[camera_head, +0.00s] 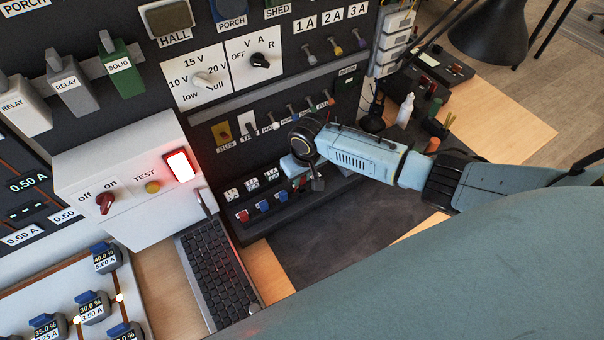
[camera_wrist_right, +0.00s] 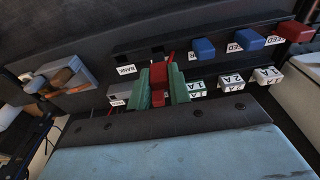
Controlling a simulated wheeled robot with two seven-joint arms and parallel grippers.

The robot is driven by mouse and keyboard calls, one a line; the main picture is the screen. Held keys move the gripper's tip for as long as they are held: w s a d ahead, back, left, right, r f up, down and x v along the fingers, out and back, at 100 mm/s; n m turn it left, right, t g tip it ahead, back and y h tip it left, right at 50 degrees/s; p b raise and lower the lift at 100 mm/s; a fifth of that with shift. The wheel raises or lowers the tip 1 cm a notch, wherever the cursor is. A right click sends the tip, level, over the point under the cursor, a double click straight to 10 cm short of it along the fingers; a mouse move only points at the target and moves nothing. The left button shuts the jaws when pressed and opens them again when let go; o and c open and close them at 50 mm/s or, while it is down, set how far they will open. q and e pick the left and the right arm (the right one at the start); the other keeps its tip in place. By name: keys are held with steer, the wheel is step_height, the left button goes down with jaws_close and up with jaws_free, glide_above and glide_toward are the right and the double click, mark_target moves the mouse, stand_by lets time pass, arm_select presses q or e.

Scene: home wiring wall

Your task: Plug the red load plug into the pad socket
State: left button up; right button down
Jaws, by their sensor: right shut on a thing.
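My right gripper (camera_wrist_right: 158,88) is shut on a red plug (camera_wrist_right: 158,75), held between its two green fingertips in the right wrist view. The plug's front points toward a dark panel strip with small black sockets, close ahead of it. I cannot tell whether the plug touches a socket. In the head view my right gripper (camera_head: 303,182) is at the right end of the low plug panel (camera_head: 290,220), and the plug is mostly hidden. The pad socket's label is not readable, so I cannot tell which socket it is. My left gripper is not in view.
Blue plugs (camera_head: 263,205) and another red plug (camera_head: 243,215) sit in the panel's front row, left of my right gripper. White labelled blocks (camera_head: 252,185) stand behind them. A keyboard (camera_head: 218,272) lies to the left. A white bottle (camera_head: 405,110) stands behind my right arm.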

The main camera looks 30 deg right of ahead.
mark_target(302, 183)
stand_by(0.7)
steer(key=shift+p, duration=0.35)
stand_by(0.6)
steer(key=shift+f+b, duration=0.75)
steer(key=shift+f, duration=0.95)
steer(key=c, duration=1.2)
jaws_free()
steer(key=shift+r, duration=0.1)
step_height(302, 183, up, 13)
steer(key=s+p, duration=0.1)
steer(key=s, duration=0.1)
steer(key=shift+p, duration=0.4)
